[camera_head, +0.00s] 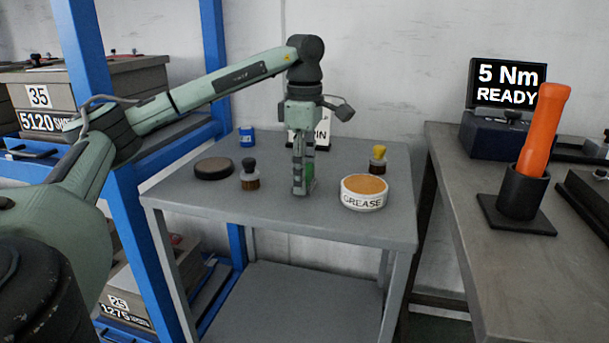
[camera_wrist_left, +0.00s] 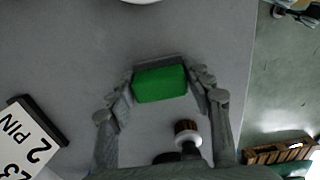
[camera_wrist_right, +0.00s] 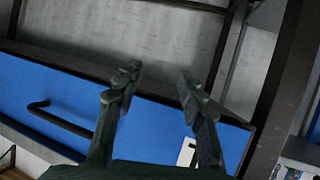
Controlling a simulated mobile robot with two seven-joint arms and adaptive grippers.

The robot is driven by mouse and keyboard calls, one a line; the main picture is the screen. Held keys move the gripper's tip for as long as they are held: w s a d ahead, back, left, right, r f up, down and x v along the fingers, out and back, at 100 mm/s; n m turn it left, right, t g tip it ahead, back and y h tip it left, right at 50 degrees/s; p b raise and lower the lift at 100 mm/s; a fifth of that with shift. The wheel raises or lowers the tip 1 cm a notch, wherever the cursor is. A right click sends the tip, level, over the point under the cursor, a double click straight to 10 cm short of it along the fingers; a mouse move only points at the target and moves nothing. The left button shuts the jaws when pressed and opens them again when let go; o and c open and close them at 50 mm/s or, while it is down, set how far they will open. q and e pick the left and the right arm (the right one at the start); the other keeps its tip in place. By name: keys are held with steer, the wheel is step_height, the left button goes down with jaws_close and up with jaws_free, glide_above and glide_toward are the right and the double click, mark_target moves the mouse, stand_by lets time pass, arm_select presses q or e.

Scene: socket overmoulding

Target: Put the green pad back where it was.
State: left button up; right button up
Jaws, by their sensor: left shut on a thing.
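The green pad (camera_wrist_left: 160,83) is a small block with a grey strip along one edge. It sits between the fingers of my left gripper (camera_wrist_left: 166,85) in the left wrist view. In the head view my left gripper (camera_head: 301,185) points down over the small grey table, and a sliver of the green pad (camera_head: 309,172) shows behind its fingers. Whether the pad touches the tabletop, I cannot tell. My right gripper (camera_wrist_right: 155,88) is open and empty in the right wrist view, before a blue panel.
On the grey table (camera_head: 290,214) stand a grease tub (camera_head: 363,193), a yellow-topped brush (camera_head: 378,159), a black-topped brush (camera_head: 250,175), a dark round disc (camera_head: 214,169), a blue tin (camera_head: 247,136) and a PIN sign (camera_head: 322,135). A bench with an orange-handled tool (camera_head: 545,130) is at right.

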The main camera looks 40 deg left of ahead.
arm_select(q)
steer(key=shift+f, duration=0.1)
arm_select(e)
steer(key=shift+r, duration=0.15)
arm_select(q)
steer(key=o, duration=1.1)
arm_select(e)
steer(key=shift+a, duration=0.1)
arm_select(q)
step_height(320, 180, up, 7)
steer(key=shift+r+p, duration=0.1)
steer(key=shift+p, duration=0.55)
step_height(320, 180, up, 3)
steer(key=shift+r+p, duration=0.1)
steer(key=shift+p, duration=1.15)
steer(key=shift+r+p, duration=0.6)
steer(key=shift+r, duration=0.35)
arm_select(e)
steer(key=s+d+f+m+g+h, duration=0.1)
steer(key=s+d+f+g+h, duration=0.3)
steer(key=s+d+f+g, duration=0.5)
steer(key=s+d+f, duration=0.3)
steer(key=shift+d+f+m, duration=0.15)
steer(key=shift+d+m, duration=0.15)
steer(key=shift+d, duration=0.05)
